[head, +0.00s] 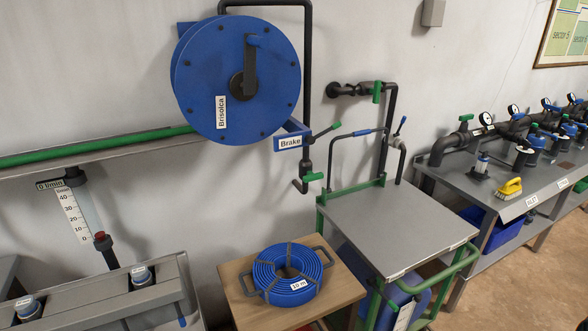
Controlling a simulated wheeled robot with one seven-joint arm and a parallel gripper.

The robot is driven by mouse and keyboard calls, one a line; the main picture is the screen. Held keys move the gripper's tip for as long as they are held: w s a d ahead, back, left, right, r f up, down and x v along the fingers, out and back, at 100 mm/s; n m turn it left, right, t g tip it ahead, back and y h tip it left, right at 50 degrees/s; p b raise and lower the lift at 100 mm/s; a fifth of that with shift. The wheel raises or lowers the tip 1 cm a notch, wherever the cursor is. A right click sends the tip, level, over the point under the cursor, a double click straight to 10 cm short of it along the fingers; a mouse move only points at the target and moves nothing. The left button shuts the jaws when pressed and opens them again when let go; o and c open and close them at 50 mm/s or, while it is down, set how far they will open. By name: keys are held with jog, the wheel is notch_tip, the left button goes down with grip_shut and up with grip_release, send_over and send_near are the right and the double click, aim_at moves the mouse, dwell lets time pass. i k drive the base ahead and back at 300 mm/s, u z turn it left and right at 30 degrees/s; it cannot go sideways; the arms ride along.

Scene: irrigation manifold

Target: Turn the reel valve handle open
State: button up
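A blue hose reel (237,82) labelled "Brisolca" is on the wall at upper left of centre. A black pipe (307,60) runs over its top and down its right side. A green handle (312,177) sits low on this pipe, near a bent outlet, and points right, roughly level. Another green lever (328,130) slants up to the right beside the "Brake" label (289,142). I cannot tell for sure which one is the reel valve handle, nor whether the valve is open. My gripper is not in view.
A metal-topped cart (395,232) with a green frame stands right of the reel. A wooden stand (240,290) holds a coiled blue hose (287,268) below it. A wall pipe has another green handle (377,92). A bench (500,180) with gauges is at right.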

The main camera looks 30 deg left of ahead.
aim_at(311, 176)
jog(key=u, duration=1.05)
jog(key=i, duration=0.9)
jog(key=u, duration=0.85)
